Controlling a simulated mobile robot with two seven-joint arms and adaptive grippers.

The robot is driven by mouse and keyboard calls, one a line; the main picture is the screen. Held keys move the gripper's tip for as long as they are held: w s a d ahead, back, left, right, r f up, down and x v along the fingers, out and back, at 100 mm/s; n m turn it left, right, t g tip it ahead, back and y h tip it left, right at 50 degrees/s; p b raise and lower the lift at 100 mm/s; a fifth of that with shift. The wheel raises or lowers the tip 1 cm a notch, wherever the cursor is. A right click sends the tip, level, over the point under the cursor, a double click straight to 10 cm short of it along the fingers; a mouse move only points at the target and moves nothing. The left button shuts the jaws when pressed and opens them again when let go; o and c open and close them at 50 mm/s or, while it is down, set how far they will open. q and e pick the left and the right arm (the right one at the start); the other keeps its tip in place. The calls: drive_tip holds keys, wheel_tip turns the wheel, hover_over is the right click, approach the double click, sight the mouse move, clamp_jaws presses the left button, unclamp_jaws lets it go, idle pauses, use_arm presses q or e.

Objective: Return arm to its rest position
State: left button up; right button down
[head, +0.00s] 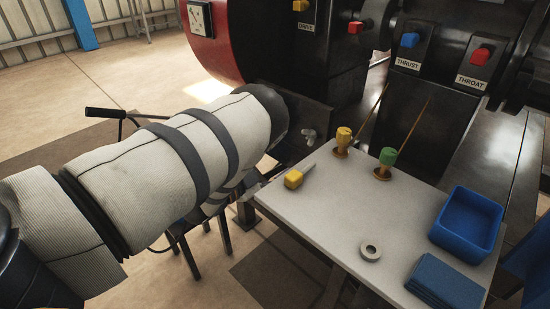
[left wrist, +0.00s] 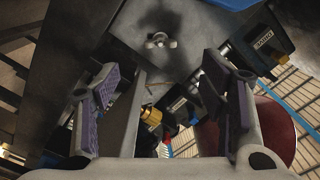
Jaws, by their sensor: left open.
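My left arm (head: 165,160), in a white padded sleeve with dark straps, reaches in from the left of the head view toward the black machine. Its dark end is beside the machine front, and the gripper there is mostly hidden by the arm. In the left wrist view my left gripper (left wrist: 163,105) is open, its two purple-padded fingers wide apart with nothing between the pads. A metal wing nut (left wrist: 160,41) shows beyond the fingers, apart from them. It also shows in the head view (head: 308,136). My right gripper is not in view.
A light table (head: 320,215) stands close right of the arm. It carries a yellow-handled tool (head: 294,179), yellow (head: 343,137) and green (head: 387,157) handled tools, a grey ring (head: 371,250), a blue bin (head: 467,222) and blue pad (head: 445,281). Open floor (head: 120,75) lies behind the arm.

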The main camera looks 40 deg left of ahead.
use_arm(q)
drive_tip(key=shift+s, duration=0.2)
idle(0.5)
drive_tip(key=s+d+f+n+g+y+p, duration=0.1)
drive_tip(key=s+d+f+n+g+y, duration=0.1)
drive_tip(key=s+f+n+g, duration=0.45)
drive_tip(key=s+d+f+n+g+y, duration=0.1)
drive_tip(key=s+d+f+g+y, duration=0.15)
drive_tip(key=s+f, duration=0.7)
drive_tip(key=s+d+n+g+h, duration=0.1)
drive_tip(key=s+d+g, duration=0.2)
drive_tip(key=s, duration=0.5)
drive_tip(key=s+d+n+g+h, duration=0.1)
drive_tip(key=s+d+g, duration=0.3)
drive_tip(key=s, duration=0.5)
drive_tip(key=s+d+n+g+h, duration=0.1)
drive_tip(key=s+d+g, duration=0.3)
drive_tip(key=s, duration=0.5)
drive_tip(key=shift+s+n+g+p, duration=0.2)
drive_tip(key=shift+n+g+p, duration=0.15)
drive_tip(key=shift+n, duration=0.1)
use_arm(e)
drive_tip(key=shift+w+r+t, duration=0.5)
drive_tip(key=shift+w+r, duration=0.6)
use_arm(q)
drive_tip(key=shift+w+a, duration=0.1)
